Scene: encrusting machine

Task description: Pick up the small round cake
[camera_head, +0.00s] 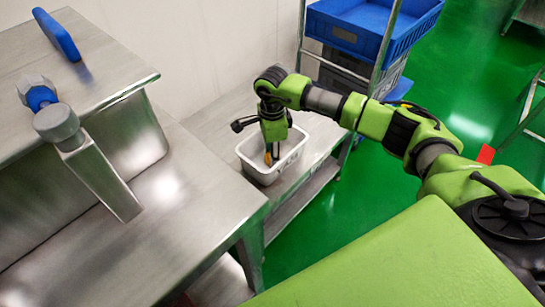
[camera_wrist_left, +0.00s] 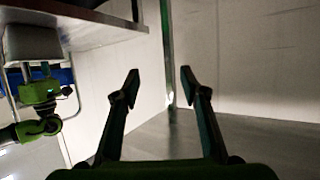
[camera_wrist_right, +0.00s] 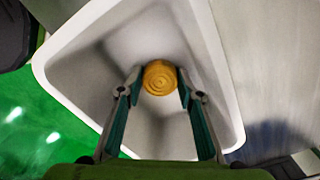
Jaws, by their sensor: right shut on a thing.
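The small round cake (camera_wrist_right: 160,78) is golden brown with ring-shaped ridges on top. It is inside a white bin (camera_wrist_right: 215,60), and a small bit of the cake (camera_head: 267,159) shows in the head view. My right gripper (camera_wrist_right: 160,84) reaches down into the bin and is shut on the cake, one finger on each side. The right gripper (camera_head: 270,150) is partly hidden by the bin wall in the head view. My left gripper (camera_wrist_left: 159,74) is open and empty in the left wrist view, outside the head view.
The bin (camera_head: 262,174) stands on a low metal table (camera_head: 216,124) beside a steel machine (camera_head: 160,240). A rack with a blue crate (camera_head: 372,28) stands behind my right arm. Green floor (camera_head: 460,90) is open to the right.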

